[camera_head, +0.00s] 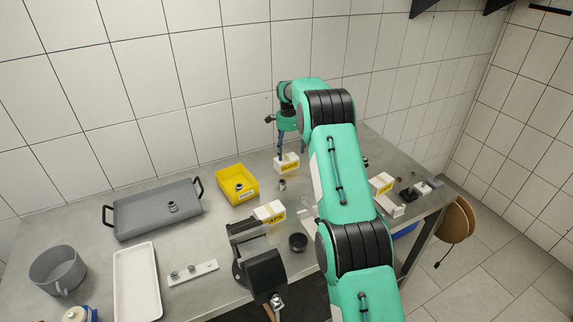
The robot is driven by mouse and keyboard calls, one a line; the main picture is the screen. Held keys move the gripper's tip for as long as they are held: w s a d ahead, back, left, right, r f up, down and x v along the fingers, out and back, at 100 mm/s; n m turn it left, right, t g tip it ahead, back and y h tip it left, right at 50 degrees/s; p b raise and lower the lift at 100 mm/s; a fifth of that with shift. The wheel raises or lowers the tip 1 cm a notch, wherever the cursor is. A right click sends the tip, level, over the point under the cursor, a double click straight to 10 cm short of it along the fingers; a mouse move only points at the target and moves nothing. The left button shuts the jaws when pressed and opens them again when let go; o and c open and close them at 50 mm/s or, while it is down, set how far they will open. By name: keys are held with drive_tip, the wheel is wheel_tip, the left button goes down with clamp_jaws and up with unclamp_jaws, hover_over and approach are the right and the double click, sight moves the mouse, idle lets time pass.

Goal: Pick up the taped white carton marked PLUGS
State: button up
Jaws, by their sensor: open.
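Three white cartons with yellow labels stand on the metal bench. One carton (287,166) is at the back, right beneath my gripper (291,154). A second carton (268,211) is nearer, at mid-bench; its label seems to read CAPS. A third carton (381,184) is to the right of my arm. The other labels are too small for me to tell surely which says PLUGS. My gripper is open and points down, its fingers around or just above the back carton; I cannot tell whether they touch it.
A yellow bin (236,184) with a metal part stands left of the back carton. A grey tray (158,210), a white tray (137,284) and a grey pot (57,270) are farther left. A dark bench device (262,268) stands in front. My arm hides part of the bench.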

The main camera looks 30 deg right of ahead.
sight(288, 160)
drive_tip(key=shift+f, duration=1.25)
drive_tip(key=shift+f+b, duration=0.55)
drive_tip(key=shift+f, duration=1.95)
drive_tip(key=c, duration=1.4)
